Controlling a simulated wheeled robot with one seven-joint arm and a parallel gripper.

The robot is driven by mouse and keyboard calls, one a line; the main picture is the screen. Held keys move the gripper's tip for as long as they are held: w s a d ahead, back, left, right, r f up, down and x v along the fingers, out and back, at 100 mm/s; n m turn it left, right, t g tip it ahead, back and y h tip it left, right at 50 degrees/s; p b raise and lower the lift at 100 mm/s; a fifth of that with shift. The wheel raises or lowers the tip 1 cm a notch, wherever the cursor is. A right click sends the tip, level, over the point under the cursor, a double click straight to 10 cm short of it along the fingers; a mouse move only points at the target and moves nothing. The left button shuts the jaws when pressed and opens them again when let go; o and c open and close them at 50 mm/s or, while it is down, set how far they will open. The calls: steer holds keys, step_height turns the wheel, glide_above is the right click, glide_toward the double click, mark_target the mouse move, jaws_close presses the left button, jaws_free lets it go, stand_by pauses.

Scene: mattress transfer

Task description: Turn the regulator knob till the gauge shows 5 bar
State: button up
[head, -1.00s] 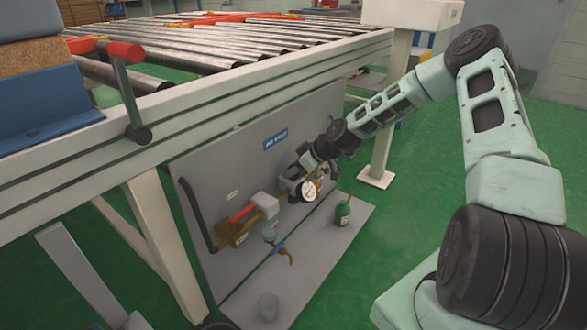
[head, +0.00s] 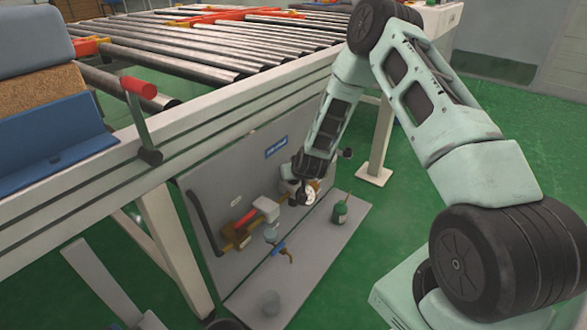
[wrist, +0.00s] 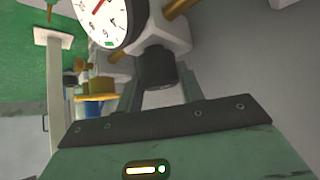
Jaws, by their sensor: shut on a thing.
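The white regulator body (wrist: 170,28) fills the upper middle of the wrist view, with a dark, ridged knob (wrist: 157,68) below it. My gripper (wrist: 160,82) is shut on this knob, one finger on each side. The round white gauge (wrist: 112,22) sits beside the body, with part of a red needle visible. Its top is cut off, so I cannot read the pressure. In the head view the gauge (head: 309,193) is small and partly covered by my arm, on the grey panel (head: 228,180). My fingers and the knob cannot be made out there.
A green bottle (head: 340,211) stands on the grey base plate (head: 310,268). The roller conveyor (head: 215,60) overhangs the panel. Green floor lies open at right.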

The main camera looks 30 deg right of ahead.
steer(key=m+h+p, duration=0.1)
steer(key=m+g+h+p, duration=0.1)
steer(key=m, duration=0.1)
steer(key=m+h+p, duration=0.1)
steer(key=p, duration=0.1)
steer(key=shift+a+r, duration=0.1)
steer(key=shift+r, duration=0.15)
steer(key=shift+f+m+g+h+p, duration=0.2)
steer(key=shift+m+g+h+p, duration=0.75)
steer(key=shift+m, duration=0.65)
steer(key=shift+f, duration=0.1)
steer(key=o, duration=1)
